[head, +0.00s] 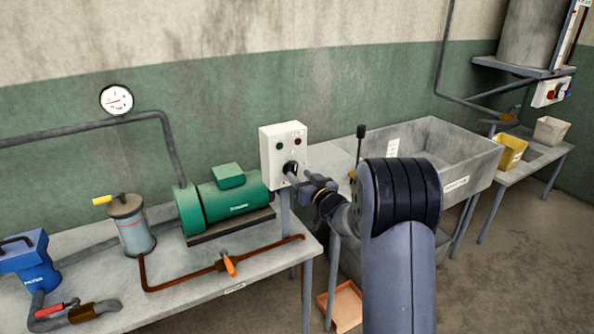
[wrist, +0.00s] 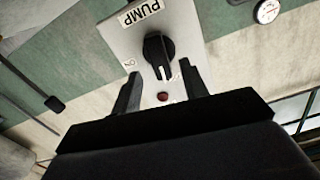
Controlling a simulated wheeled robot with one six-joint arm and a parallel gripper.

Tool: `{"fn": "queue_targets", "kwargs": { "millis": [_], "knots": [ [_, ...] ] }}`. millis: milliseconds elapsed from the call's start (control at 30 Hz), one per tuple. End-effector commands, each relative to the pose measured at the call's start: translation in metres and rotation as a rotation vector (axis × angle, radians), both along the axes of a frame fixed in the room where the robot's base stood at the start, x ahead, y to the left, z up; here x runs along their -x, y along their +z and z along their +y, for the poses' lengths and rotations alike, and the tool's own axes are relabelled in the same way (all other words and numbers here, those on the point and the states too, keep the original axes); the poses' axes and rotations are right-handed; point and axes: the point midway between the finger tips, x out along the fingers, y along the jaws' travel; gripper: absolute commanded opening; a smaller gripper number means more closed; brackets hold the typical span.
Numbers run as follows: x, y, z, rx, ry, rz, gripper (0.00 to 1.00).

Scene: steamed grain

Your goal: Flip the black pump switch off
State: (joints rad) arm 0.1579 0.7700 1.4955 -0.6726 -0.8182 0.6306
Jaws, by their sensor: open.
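The black pump switch (wrist: 158,48) is a rotary knob on a pale control box, under an upside-down PUMP label (wrist: 140,13) in the wrist view. Its white mark points down the picture, with an ON marking to its left; I cannot tell its exact setting. In the head view, the knob (head: 290,168) sits low on the white box (head: 270,150), partly behind my gripper. My gripper (head: 302,181) is open in front of it. In the wrist view, the fingers of my gripper (wrist: 159,72) stand apart on either side of the knob's lower end; contact is unclear.
A red lamp (wrist: 162,97) shows between the fingers. The green motor pump (head: 225,203) stands left of the box on a grey bench (head: 205,290). A grey trough (head: 440,150) is on the right, with a black-knobbed lever (head: 361,132) in front of it.

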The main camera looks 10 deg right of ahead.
Motion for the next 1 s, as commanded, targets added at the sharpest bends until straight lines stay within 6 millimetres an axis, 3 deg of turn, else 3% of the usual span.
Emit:
{"fn": "queue_targets", "kwargs": {
  "millis": [233, 600, 1000],
  "knots": [
    [-0.023, 0.0, 0.008, 0.0, 0.001, 0.001, 0.42],
    [-0.027, 0.0, 0.009, 0.0, -0.001, 0.001, 0.42],
    [-0.027, 0.0, 0.009, 0.0, 0.0, 0.001, 0.09]
  ]
}}
